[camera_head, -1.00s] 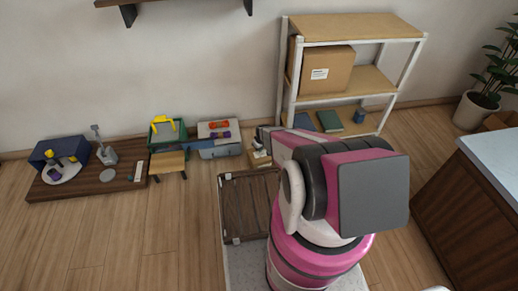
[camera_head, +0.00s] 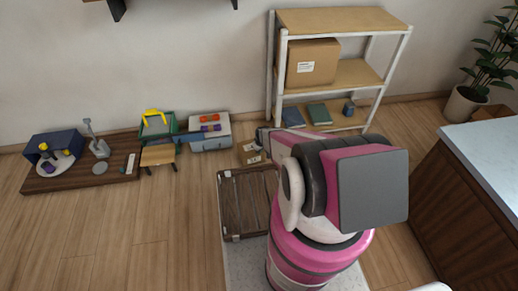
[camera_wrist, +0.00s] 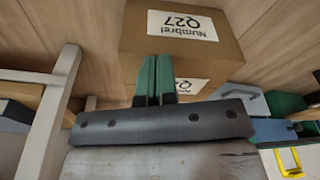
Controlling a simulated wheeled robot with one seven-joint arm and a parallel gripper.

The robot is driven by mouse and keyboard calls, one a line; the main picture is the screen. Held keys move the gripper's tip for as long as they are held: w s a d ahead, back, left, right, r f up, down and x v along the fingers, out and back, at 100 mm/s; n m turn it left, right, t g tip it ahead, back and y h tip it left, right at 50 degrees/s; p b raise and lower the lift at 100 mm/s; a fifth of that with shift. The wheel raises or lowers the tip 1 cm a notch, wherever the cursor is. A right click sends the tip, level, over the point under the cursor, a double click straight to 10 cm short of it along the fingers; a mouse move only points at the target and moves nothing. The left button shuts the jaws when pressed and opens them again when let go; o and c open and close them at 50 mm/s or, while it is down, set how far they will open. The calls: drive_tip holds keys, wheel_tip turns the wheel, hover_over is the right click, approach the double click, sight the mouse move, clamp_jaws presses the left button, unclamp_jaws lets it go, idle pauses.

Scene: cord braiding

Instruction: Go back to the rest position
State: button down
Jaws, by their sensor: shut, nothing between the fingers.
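My gripper (camera_wrist: 155,72) shows in the wrist view with its two green fingers side by side, shut with nothing between them. The fingers overlap the front of a cardboard box (camera_wrist: 205,50) with a white label in that view; I cannot tell whether they touch it. In the head view my pink and white arm is folded over my base and points toward the back wall. My fingers are hard to make out there. A small cardboard box (camera_head: 250,153) stands on the floor just beyond the arm's end.
A shelf (camera_head: 345,19) with a large box (camera_head: 312,62) stands at the back wall. A low wooden platform (camera_head: 75,181) with several items lies at left, near a small stool (camera_head: 158,155). A counter (camera_head: 490,150) is at right. The floor at front left is clear.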

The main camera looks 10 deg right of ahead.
drive_tip(key=s+r+m, duration=0.1)
drive_tip(key=s+r, duration=0.5)
drive_tip(key=r, duration=0.8)
drive_tip(key=s+r+m+g, duration=0.1)
drive_tip(key=s+r, duration=0.5)
drive_tip(key=r, duration=0.8)
drive_tip(key=s+d+r+m+h, duration=0.1)
drive_tip(key=s+r+m, duration=0.2)
drive_tip(key=r, duration=1.2)
drive_tip(key=s, duration=0.3)
drive_tip(key=shift+s+g, duration=0.25)
drive_tip(key=shift+g, duration=0.15)
